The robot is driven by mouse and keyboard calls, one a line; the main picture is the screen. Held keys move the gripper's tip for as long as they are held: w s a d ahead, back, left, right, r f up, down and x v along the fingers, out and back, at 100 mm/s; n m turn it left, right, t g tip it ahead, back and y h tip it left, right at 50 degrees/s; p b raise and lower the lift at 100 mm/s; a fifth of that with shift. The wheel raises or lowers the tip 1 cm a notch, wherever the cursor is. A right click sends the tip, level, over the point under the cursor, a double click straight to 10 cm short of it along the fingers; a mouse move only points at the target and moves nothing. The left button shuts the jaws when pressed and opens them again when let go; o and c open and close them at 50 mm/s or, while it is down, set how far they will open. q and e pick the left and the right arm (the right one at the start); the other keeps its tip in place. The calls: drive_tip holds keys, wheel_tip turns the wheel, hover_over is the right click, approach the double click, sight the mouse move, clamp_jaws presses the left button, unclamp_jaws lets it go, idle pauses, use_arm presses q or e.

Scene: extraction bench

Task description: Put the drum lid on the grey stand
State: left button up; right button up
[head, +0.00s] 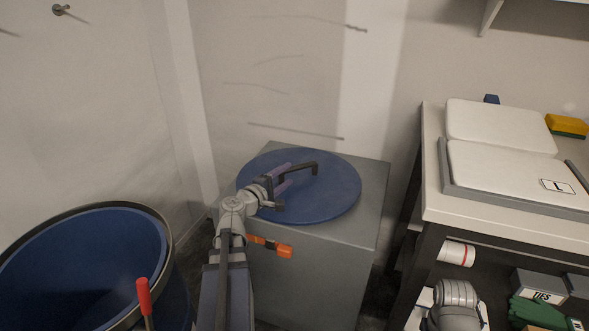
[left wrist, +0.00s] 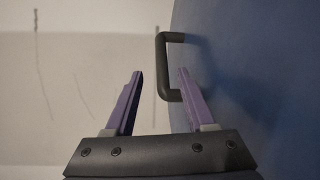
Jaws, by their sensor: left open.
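The drum lid (head: 335,195) is a blue disc with a dark bar handle (head: 305,168). It lies flat on top of the grey stand (head: 340,255). My left gripper (head: 298,178) is over the lid, beside the handle. In the left wrist view, the two purple fingers (left wrist: 160,95) are apart, with the dark handle (left wrist: 163,75) showing beyond and between their tips, near the right finger. Nothing is held. The lid's blue face (left wrist: 265,80) fills the right of that view. My right gripper is not visible; only a grey arm part shows at the lower right.
An open blue drum (head: 90,260) stands at the lower left, with a red-handled tool (head: 144,297) in front. On the right is a white bench (head: 440,200) with white pads, a yellow sponge (head: 567,126) and boxes below. An orange-ended object (head: 272,246) shows by the stand's front.

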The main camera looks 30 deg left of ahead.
use_arm(q)
drive_tip(key=shift+s+r, duration=0.2)
drive_tip(key=shift+s, duration=1.65)
